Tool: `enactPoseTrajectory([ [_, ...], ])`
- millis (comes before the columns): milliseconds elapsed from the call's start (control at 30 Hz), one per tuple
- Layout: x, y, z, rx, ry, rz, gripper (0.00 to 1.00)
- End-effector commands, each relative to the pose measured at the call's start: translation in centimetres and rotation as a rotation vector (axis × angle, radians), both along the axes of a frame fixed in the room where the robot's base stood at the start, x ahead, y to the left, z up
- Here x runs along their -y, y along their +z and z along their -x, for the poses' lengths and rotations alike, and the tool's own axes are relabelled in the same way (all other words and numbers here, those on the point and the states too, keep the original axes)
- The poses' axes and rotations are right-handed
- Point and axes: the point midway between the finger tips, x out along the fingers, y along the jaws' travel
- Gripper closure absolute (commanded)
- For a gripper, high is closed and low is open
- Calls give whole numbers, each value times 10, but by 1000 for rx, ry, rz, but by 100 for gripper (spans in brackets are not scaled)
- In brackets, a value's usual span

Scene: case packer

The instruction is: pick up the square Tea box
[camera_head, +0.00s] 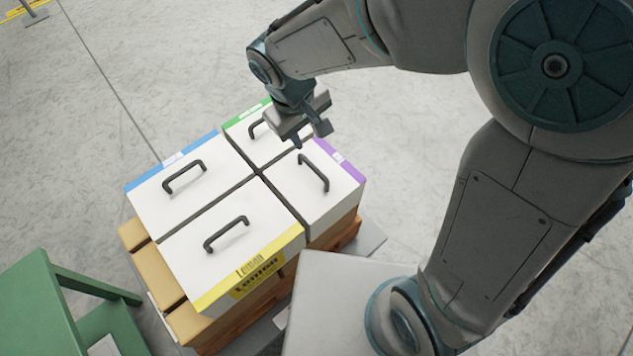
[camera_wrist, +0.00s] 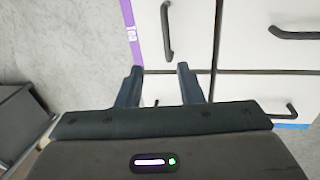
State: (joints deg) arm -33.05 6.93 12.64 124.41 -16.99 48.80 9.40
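The square Tea box (camera_head: 335,205) is white-topped with a purple edge strip and a dark arched handle, at the right of the box stack in the head view. In the wrist view its top (camera_wrist: 151,50) shows at upper middle, with "Tea" on the purple strip and the handle just ahead of my fingers. My gripper (camera_head: 307,136) is open and empty, above the back of the stack near the boundary of the Tea box and the green-edged box. Its two fingers show apart in the wrist view (camera_wrist: 158,80). The gap between fingertips and box tops is hard to judge.
A green-edged box (camera_head: 237,127), partly hidden by my gripper, a blue-edged box (camera_head: 160,210) and a yellow-edged Lemon box (camera_head: 260,217) adjoin the Tea box, each with a handle. Brown boxes lie beneath. A green stand (camera_head: 40,300) is at lower left.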

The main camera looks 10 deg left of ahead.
Motion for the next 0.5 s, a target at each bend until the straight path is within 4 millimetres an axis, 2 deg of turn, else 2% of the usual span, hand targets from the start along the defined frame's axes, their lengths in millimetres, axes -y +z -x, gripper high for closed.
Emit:
enactPoseTrajectory([
  [33,-7,-12,2,-7,20,6,66],
  [167,-13,-26,2,-13,40,15,66],
  [500,-4,-87,-7,-14,39,14,66],
])
